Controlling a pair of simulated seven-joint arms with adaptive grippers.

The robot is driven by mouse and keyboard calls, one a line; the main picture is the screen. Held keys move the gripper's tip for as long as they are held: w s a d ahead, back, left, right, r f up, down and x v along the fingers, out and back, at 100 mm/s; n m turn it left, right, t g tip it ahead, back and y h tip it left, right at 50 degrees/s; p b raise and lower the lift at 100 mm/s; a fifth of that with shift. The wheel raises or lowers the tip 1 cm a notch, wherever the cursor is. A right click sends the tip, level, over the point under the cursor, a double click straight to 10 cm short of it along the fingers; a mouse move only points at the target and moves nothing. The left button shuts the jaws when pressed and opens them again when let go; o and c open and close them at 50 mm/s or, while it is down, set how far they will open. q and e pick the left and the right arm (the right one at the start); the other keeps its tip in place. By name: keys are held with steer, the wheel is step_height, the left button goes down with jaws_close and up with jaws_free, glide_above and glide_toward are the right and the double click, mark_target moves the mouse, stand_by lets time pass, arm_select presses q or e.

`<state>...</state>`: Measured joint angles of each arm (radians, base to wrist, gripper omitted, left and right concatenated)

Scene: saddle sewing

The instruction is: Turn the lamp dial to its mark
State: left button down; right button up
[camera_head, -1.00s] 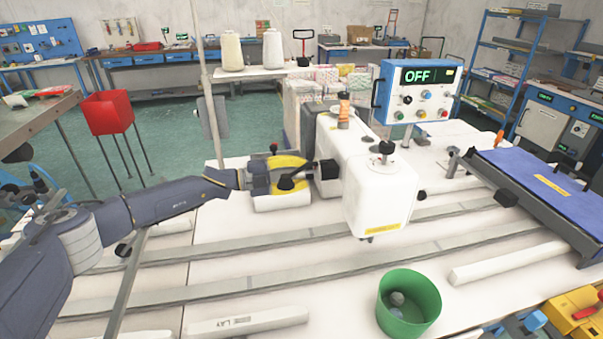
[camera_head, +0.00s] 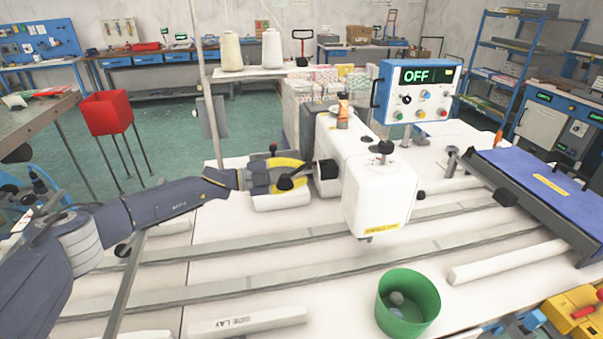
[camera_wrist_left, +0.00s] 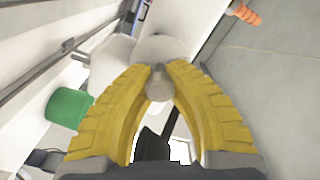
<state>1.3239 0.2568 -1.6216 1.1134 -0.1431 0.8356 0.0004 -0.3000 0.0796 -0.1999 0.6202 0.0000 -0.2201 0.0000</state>
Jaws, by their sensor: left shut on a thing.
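The white sewing machine (camera_head: 380,190) stands in the middle of the table in the head view. A dark dial (camera_head: 327,169) sticks out of its left side. My left gripper (camera_head: 306,172) reaches it from the left with yellow fingers. In the left wrist view, the two fingertips (camera_wrist_left: 160,82) close on a short grey round knob, the dial (camera_wrist_left: 158,84), in front of a pale round boss. The fingers cover part of the dial, and I cannot make out a mark. My right gripper is not in view.
A control box (camera_head: 418,92) behind the machine reads OFF. A green cup (camera_head: 408,303) with small balls stands in front of the machine. Metal rails (camera_head: 300,280) run across the table. A blue-topped board (camera_head: 540,190) is at the right. A red bin (camera_head: 106,113) stands on the left.

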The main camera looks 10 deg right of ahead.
arm_select(q)
steer(key=shift+w+a+f+n, duration=0.1)
steer(key=shift+n, duration=0.7)
steer(key=shift+w+a+f+n, duration=0.1)
steer(key=shift+n, duration=1)
steer(key=c, duration=1.5)
jaws_free()
steer(key=shift+a, duration=0.1)
steer(key=o, duration=0.4)
steer(key=shift+s+r, duration=0.1)
steer(key=a, duration=1.1)
steer(key=shift+a, duration=0.4)
